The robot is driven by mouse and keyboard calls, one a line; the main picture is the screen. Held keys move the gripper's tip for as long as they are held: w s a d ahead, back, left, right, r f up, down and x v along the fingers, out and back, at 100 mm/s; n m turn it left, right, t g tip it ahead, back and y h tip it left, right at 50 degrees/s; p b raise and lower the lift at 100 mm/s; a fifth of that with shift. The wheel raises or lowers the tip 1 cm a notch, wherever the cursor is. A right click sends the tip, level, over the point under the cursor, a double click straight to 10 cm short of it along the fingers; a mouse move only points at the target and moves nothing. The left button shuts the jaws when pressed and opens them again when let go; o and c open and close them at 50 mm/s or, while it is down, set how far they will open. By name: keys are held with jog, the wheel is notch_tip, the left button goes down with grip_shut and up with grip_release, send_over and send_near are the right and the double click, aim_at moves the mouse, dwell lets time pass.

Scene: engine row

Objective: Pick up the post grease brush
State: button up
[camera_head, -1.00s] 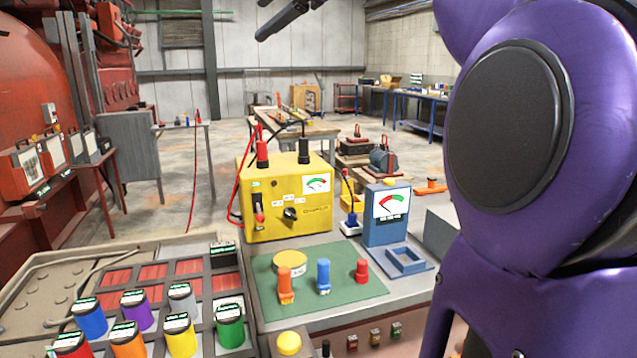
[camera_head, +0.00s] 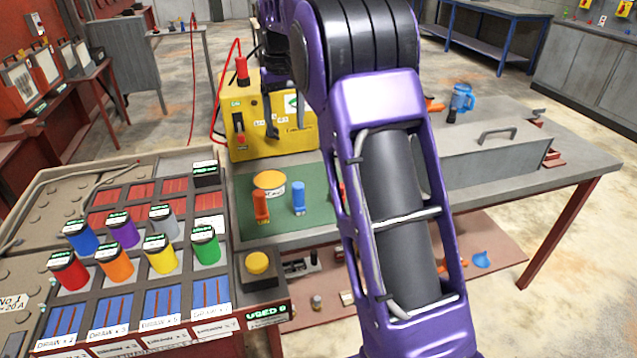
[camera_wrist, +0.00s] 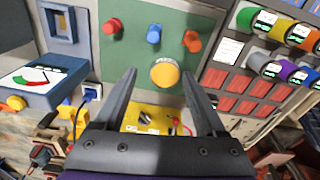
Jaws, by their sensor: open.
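No brush shape can be made out clearly, so I cannot tell which item is the post grease brush. On the green mat (camera_head: 280,232) stand an orange upright piece (camera_head: 261,206), a blue one (camera_head: 299,197) and a red one, partly hidden by my arm. The wrist view shows the orange piece (camera_wrist: 193,41), blue piece (camera_wrist: 153,33) and red piece (camera_wrist: 112,26). A round yellow-orange tin (camera_head: 269,180) sits behind them. My gripper (camera_wrist: 158,74) is open and empty above the bench, its fingers on either side of the tin in the wrist view.
The yellow meter box (camera_head: 262,139) stands behind the mat, with red leads. The blue meter box (camera_wrist: 45,90) shows in the wrist view. A tray rack with several coloured canisters is left, near a yellow button (camera_head: 257,263). A grey toolbox (camera_head: 490,158) sits to the right.

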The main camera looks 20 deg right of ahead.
aim_at(298, 185)
jog(key=shift+m+g, duration=0.4)
jog(key=shift+m, duration=0.3)
jog(key=f, duration=0.4)
jog(key=d+f+b, duration=0.1)
jog(key=f, duration=0.4)
jog(key=d+f, duration=0.1)
jog(key=f, duration=0.4)
jog(key=shift+s+f, duration=0.15)
jog(key=shift+s, duration=0.05)
jog(key=shift+f+b, duration=0.35)
jog(key=shift+f, duration=2.5)
grip_shut()
